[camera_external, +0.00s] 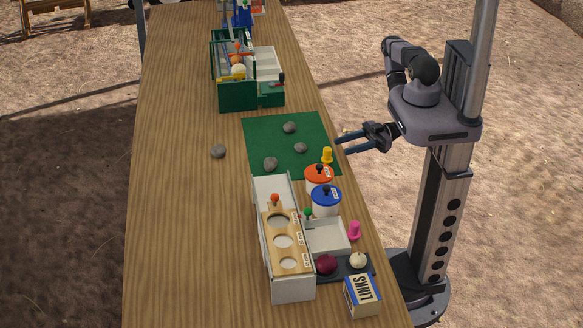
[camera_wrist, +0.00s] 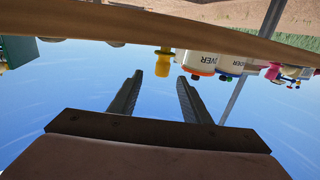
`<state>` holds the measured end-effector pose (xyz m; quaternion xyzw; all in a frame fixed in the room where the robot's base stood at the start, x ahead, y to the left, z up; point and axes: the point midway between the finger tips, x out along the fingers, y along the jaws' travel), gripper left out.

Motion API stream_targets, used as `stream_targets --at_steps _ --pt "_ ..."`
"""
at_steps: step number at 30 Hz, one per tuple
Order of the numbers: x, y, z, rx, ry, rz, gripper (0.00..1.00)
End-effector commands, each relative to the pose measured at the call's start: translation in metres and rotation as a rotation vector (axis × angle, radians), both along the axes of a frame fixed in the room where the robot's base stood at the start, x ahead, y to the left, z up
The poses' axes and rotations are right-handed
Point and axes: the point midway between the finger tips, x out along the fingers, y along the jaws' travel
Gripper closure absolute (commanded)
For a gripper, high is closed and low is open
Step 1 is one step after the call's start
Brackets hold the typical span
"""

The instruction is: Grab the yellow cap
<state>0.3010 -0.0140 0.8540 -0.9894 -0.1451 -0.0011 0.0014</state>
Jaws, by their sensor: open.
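The yellow cap (camera_external: 327,155) stands upright near the right edge of the wooden table, just above the orange-lidded pot in the outside view. It also shows in the wrist view (camera_wrist: 164,62), where the picture is upside down, ahead of my fingers and a little left of the middle of the gap between them. My gripper (camera_external: 341,145) is open and empty, with its fingertips close to the table's right edge, to the right of the yellow cap and apart from it. The open fingers also show in the wrist view (camera_wrist: 160,75).
The orange-lidded pot (camera_external: 318,174) and blue-lidded pot (camera_external: 326,195) stand close beside the cap. A green mat (camera_external: 260,135) with several grey stones lies to its left. A pink cap (camera_external: 354,230), white box (camera_external: 292,287) and green crate (camera_external: 237,98) share the table (camera_external: 175,220). The table's left side is mostly clear.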

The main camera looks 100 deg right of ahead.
Motion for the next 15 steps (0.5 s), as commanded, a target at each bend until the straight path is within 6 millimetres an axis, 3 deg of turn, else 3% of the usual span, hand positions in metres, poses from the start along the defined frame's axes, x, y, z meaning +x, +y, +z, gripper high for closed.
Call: stream_targets --at_steps 15 --pt "0.0061 0.0033 -0.0003 -0.002 0.003 0.002 0.56"
